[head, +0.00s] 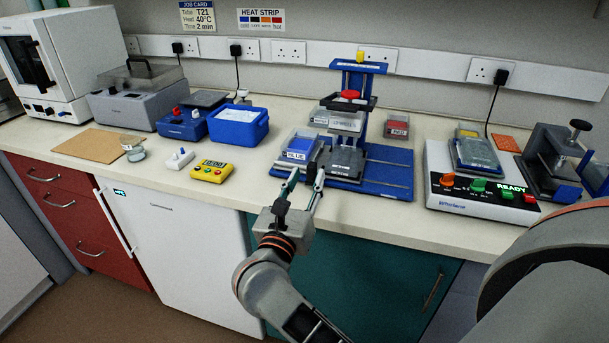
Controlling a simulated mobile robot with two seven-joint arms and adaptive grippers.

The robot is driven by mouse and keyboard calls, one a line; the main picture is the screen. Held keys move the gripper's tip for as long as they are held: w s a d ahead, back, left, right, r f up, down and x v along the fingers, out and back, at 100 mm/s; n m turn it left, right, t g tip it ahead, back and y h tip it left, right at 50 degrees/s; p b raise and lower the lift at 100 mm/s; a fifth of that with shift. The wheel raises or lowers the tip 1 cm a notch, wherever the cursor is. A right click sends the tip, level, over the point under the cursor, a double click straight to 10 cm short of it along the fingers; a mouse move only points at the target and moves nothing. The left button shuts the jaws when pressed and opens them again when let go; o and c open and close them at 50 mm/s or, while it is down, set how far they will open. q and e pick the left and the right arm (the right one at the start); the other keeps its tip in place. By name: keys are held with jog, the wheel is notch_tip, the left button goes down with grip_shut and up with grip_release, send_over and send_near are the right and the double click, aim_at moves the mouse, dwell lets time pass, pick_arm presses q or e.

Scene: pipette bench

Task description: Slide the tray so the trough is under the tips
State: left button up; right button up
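The trough (298,147), labelled BLUE and holding blue, sits at the left end of the blue-based pipetting stand. To its right a grey plate-like piece (346,162) lies on the tray, below the stand's head (344,122) with its red knob. The trough is left of the head, not under it. The tips are too small or hidden to make out. The tray's edges are hard to tell from the blue base (388,172). My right gripper (304,178) is open, its fingers apart at the stand's front left, just in front of the trough. My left gripper is out of view.
A blue tub (238,125) and yellow timer (212,171) stand left of the stand. A white device reading READY (478,193) stands right, near a dark clamp device (556,160). A red-labelled box (396,126) is behind. The bench front edge is close below the gripper.

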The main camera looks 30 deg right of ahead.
aim_at(310, 171)
jog(key=shift+w+a+f+m+g+y, duration=0.15)
jog(key=shift+w+f+m+g+y, duration=0.1)
jog(key=shift+f+m, duration=0.2)
jog(key=shift+w+a+f+m+g+y, duration=0.15)
jog(key=shift+f+m+g+y, duration=0.15)
jog(key=shift+f, duration=0.2)
jog(key=shift+x, duration=3.85)
jog(key=shift+d, duration=0.1)
grip_shut()
